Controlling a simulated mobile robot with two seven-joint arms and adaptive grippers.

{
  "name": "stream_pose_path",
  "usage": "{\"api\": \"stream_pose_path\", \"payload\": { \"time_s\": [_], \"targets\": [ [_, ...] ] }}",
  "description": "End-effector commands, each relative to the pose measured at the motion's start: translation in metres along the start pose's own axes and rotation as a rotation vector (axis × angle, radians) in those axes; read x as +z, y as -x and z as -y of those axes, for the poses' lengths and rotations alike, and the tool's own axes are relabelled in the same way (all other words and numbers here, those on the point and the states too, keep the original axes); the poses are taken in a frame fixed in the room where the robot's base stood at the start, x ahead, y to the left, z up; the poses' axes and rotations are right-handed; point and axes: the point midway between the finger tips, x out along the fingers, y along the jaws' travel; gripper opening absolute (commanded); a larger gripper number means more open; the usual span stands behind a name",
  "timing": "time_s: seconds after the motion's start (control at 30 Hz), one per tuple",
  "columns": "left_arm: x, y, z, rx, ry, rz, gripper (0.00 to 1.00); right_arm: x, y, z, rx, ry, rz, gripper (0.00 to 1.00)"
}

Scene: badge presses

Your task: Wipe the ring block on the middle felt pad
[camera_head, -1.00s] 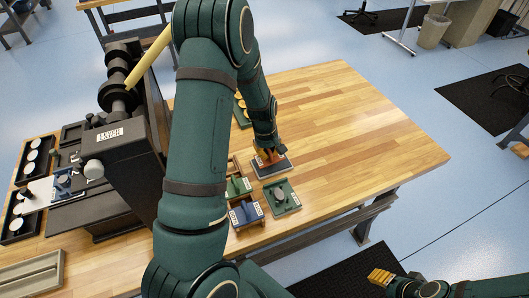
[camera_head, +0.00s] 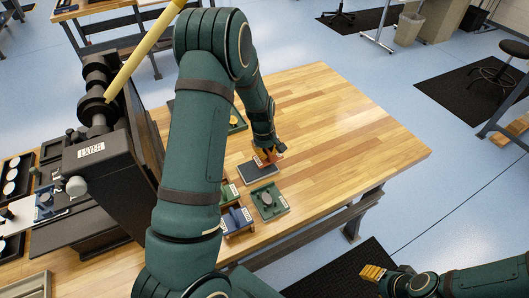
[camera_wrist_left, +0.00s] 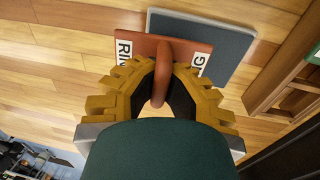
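In the left wrist view the yellow fingers of my left gripper (camera_wrist_left: 160,90) are closed around the handle. The block overlaps one edge of the grey felt pad (camera_wrist_left: 205,38); I cannot tell whether it touches the pad. In the head view my left gripper (camera_head: 267,155) and the block are at the far right edge of the dark grey pad (camera_head: 258,174). My right gripper (camera_head: 373,272) is off the table's front side, its finger gap unclear.
A green tray (camera_head: 268,202) with a round grey piece lies in front of the pad. A blue block (camera_head: 237,220) in a wooden holder is beside it. A dark lever press (camera_head: 105,170) stands at left. The table's right half (camera_head: 350,130) is clear.

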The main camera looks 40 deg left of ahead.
Motion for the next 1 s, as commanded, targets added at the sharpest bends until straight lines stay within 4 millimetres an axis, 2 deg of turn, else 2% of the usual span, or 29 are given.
{"api": "stream_pose_path", "payload": {
  "time_s": [0.47,1.0],
  "targets": [
    [0.000,0.000,0.002,0.000,0.000,0.000,0.00,0.000,0.000,0.000,0.000,0.000,0.000,0.47],
    [0.000,0.003,0.031,-0.001,0.001,0.000,0.00,0.000,-0.003,-0.001,0.000,0.000,0.000,0.47]
  ]
}}
